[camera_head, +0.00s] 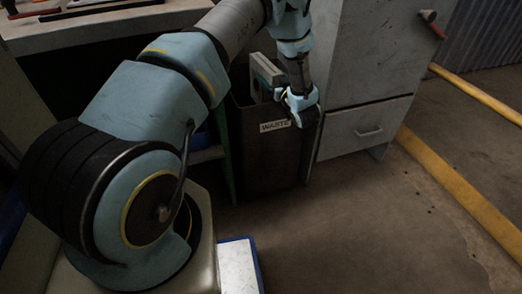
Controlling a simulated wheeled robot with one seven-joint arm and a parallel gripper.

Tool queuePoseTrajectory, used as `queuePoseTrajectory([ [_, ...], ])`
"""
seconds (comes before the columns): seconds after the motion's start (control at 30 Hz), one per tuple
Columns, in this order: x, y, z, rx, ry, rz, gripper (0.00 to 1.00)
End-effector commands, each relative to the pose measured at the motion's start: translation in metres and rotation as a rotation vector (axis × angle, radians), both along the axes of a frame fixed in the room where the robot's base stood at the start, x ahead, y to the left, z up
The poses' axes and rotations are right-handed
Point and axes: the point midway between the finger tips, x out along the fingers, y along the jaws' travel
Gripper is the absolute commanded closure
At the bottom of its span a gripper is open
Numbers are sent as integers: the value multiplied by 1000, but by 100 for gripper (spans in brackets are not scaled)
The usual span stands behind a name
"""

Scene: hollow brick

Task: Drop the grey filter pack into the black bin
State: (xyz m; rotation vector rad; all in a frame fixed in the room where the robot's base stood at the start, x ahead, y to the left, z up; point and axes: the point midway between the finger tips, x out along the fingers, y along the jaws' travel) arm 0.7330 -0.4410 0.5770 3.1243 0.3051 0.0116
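The black bin (262,160) stands on the floor in the middle of the view, with a white "WASTE" label near its front rim. My gripper (284,95) is over the bin's opening, towards its right side. The grey filter pack (264,72), a boxy block with a paler edge, is at the gripper's left, tilted, above the bin's mouth. The gripper appears shut on the pack's lower right part; its fingertips are small and partly hidden. The bin's inside is dark and mostly hidden.
A grey cabinet (368,75) with a drawer stands right beside the bin. A workbench (110,18) is at the back left, partly behind my arm. A yellow floor line (450,185) runs at the right. The floor in front of the bin is clear.

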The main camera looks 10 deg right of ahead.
Motion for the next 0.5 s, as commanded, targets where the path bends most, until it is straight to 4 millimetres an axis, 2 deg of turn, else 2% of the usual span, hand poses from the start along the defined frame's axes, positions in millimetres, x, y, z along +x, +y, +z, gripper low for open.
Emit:
queuePoseTrajectory([
  [0.1,0,0,-1,0,3,0,0],
  [0.37,-3,0,-5,2,12,-1,0],
  [0.5,-17,-4,-4,2,11,-4,0],
])
